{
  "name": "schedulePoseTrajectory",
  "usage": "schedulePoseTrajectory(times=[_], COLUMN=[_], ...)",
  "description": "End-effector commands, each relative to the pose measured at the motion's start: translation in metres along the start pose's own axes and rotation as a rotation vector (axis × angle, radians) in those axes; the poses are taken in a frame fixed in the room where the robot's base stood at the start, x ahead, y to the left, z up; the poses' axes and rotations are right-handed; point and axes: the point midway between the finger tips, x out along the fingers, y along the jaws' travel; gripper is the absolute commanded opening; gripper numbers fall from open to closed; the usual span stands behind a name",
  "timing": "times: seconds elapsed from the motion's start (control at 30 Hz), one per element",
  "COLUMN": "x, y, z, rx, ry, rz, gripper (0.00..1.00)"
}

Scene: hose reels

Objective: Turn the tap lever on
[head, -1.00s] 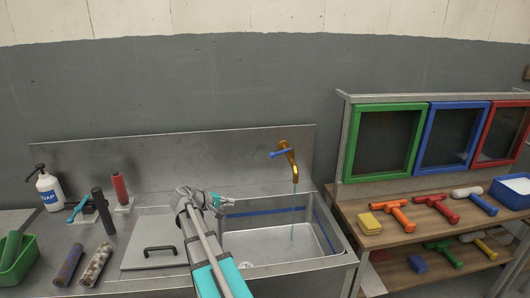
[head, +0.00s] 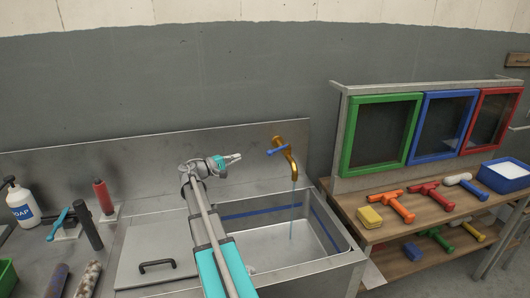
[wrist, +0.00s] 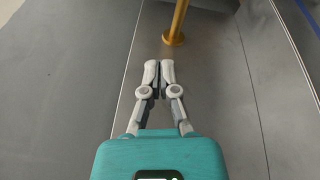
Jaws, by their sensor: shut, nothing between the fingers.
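The brass tap (head: 289,160) is mounted on the metal backsplash over the sink, with its spout pointing down. Its blue lever (head: 278,151) sticks out sideways to the left. A thin bluish stream (head: 292,215) hangs below the spout into the basin. My gripper (head: 238,157) is left of the lever at about its height in the picture, with a gap between. In the wrist view my gripper (wrist: 160,66) has its fingertips together and empty. A brass part (wrist: 176,24), seemingly of the tap, stands beyond the fingertips; the lever is not visible there.
The sink basin (head: 262,263) lies below, with a lidded metal cover (head: 140,247) to its left. A soap bottle (head: 23,206) and rollers stand at the left. A wooden shelf (head: 350,206) with coloured tools is at the right. The space between gripper and tap looks clear.

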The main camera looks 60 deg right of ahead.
Motion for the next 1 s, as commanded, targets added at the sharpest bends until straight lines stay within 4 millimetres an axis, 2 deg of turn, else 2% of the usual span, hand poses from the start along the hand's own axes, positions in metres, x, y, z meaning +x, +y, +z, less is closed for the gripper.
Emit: schedulePoseTrajectory(times=[0.27,0.47,1.0], x=[0.005,0.02,0.1], y=[0.0,0.0,0.0], z=[0.0,0.0,0.001], rx=[0.0,0.0,0.0], ry=[-0.001,-0.002,-0.005], rz=[-0.001,-0.002,-0.002], gripper=[0.0,0.0,0.0])
